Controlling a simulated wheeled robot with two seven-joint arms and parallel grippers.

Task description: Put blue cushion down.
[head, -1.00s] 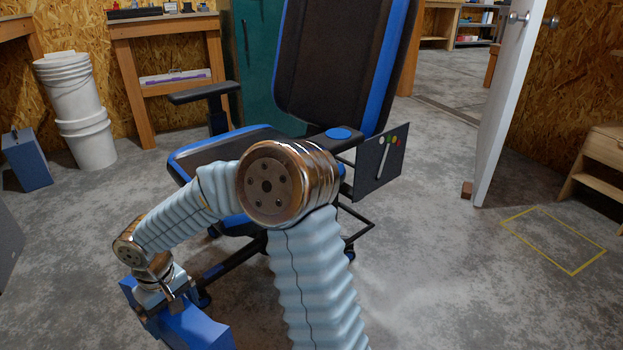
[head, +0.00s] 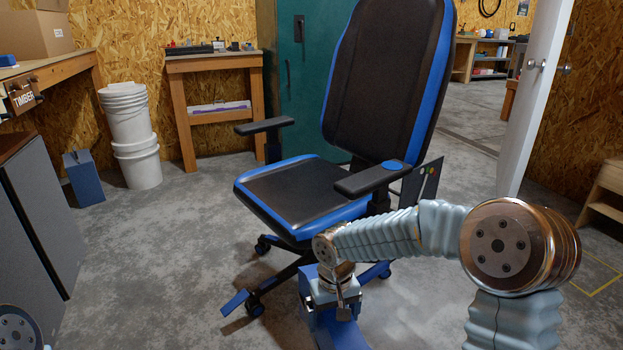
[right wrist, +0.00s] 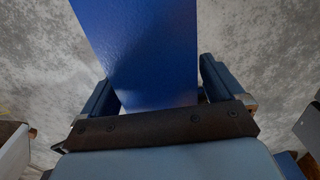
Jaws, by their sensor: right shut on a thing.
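The blue cushion (right wrist: 145,50) shows in the right wrist view as a flat, smooth blue slab between the two fingers of my right gripper (right wrist: 156,80). The gripper is shut on it. In the head view my right gripper (head: 335,295) is low in the middle, in front of the office chair (head: 300,190), with the blue cushion (head: 342,337) under it, partly cut off by the bottom edge. The cushion appears held above the concrete floor; its exact height I cannot tell. My left gripper is not in view.
The black-and-blue chair has armrests and a wheeled base close behind my right gripper. White buckets (head: 131,135), a blue box (head: 83,178) and a wooden bench (head: 215,62) stand behind. A grey cabinet (head: 35,215) is at left. Floor (head: 150,260) left of the chair is clear.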

